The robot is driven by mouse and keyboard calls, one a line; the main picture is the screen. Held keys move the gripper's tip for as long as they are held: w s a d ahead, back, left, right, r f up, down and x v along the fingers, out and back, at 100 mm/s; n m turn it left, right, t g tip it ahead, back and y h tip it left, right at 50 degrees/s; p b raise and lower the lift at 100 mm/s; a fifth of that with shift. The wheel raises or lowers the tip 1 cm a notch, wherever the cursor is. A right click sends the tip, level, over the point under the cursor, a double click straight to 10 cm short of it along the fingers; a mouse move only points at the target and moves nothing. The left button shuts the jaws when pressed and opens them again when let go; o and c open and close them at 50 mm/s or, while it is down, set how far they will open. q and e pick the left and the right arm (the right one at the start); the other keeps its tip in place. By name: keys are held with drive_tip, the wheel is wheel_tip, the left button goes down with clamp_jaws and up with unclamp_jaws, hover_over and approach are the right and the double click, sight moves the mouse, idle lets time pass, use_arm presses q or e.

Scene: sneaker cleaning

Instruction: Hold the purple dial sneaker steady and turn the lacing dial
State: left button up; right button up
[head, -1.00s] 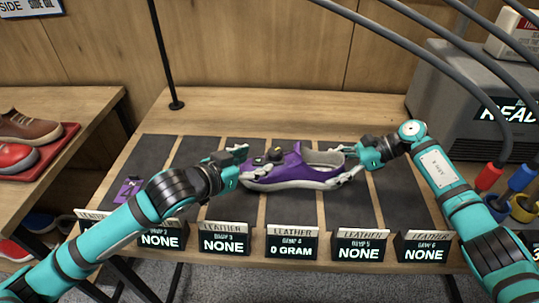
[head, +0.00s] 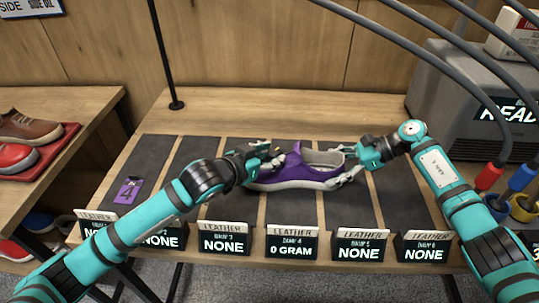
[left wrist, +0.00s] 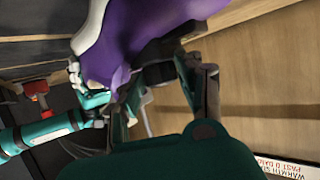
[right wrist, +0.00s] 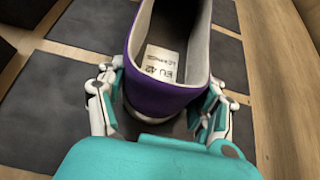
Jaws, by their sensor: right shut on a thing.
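The purple sneaker (head: 296,172) with a white sole lies upright on a dark mat, toe to the left in the head view. My right gripper (head: 347,165) is shut on its heel, one finger on each side, as the right wrist view also shows at the heel (right wrist: 160,92). My left gripper (head: 268,154) is over the front upper, where the dial sits. In the left wrist view its two fingers stand apart, with a dark part, likely the dial (left wrist: 160,72), between them beside the purple upper (left wrist: 135,35). Contact with the dial cannot be made out.
A row of small display signs (head: 293,245) lines the table's front edge. A purple tag (head: 129,190) lies on the left mat. A grey machine (head: 460,100) stands at the right, with cables overhead. A shelf with other shoes (head: 25,130) is at the left. Several mats are bare.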

use_arm(q)
drive_tip(key=c, duration=0.5)
drive_tip(key=shift+w+a+f+m+g+h, duration=0.1)
drive_tip(key=shift+a+m+g+h, duration=0.05)
drive_tip(key=shift+m+g+h, duration=1.25)
drive_tip(key=o, duration=1.1)
drive_tip(key=shift+o, duration=0.2)
drive_tip(key=shift+a, duration=0.1)
drive_tip(key=v, duration=1.2)
